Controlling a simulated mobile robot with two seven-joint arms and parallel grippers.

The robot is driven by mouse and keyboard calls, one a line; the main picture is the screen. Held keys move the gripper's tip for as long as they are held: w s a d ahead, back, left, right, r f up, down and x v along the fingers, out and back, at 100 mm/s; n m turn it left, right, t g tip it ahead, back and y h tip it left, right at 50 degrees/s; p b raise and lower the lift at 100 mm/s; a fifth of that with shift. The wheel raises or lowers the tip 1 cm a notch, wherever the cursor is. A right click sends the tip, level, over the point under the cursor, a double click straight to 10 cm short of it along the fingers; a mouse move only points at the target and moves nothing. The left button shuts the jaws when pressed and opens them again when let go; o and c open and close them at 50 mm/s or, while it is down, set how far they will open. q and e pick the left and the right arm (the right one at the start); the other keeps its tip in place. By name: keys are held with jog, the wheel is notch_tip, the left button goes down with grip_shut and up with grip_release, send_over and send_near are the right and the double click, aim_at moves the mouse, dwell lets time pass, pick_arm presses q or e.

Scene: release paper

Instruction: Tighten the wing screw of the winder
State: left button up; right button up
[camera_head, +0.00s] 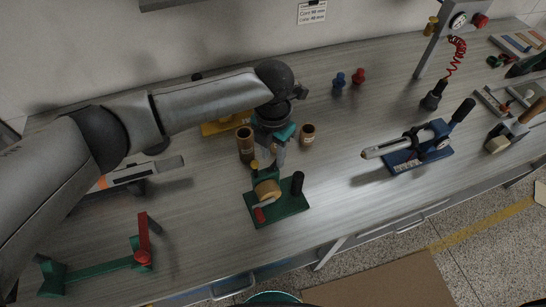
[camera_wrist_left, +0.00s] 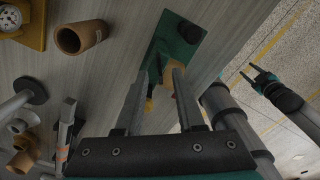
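The winder has a green base (camera_head: 290,210), a tan roll (camera_head: 267,190), a red handle grip (camera_head: 259,215) and a black post (camera_head: 297,183). A small yellow piece (camera_head: 254,165), perhaps the wing screw, shows at its back end. My left gripper (camera_head: 268,165) points down just above that end. In the left wrist view its two fingers (camera_wrist_left: 158,82) are apart, with the yellow piece (camera_wrist_left: 149,104) visible between them. Whether they touch it I cannot tell. My right gripper (camera_wrist_left: 250,74) shows small in the left wrist view, off the table over the floor, fingers apart.
Brown tubes (camera_head: 245,144) and (camera_head: 308,134) stand close behind the winder. A yellow device (camera_head: 222,125) is behind my left arm. A blue clamp tool (camera_head: 418,158) stands to the right, a green and red device (camera_head: 100,266) front left.

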aim_at(273, 162)
pick_arm(q)
notch_tip(273, 162, up, 13)
dwell(0.3)
jog(key=shift+a+f, duration=0.1)
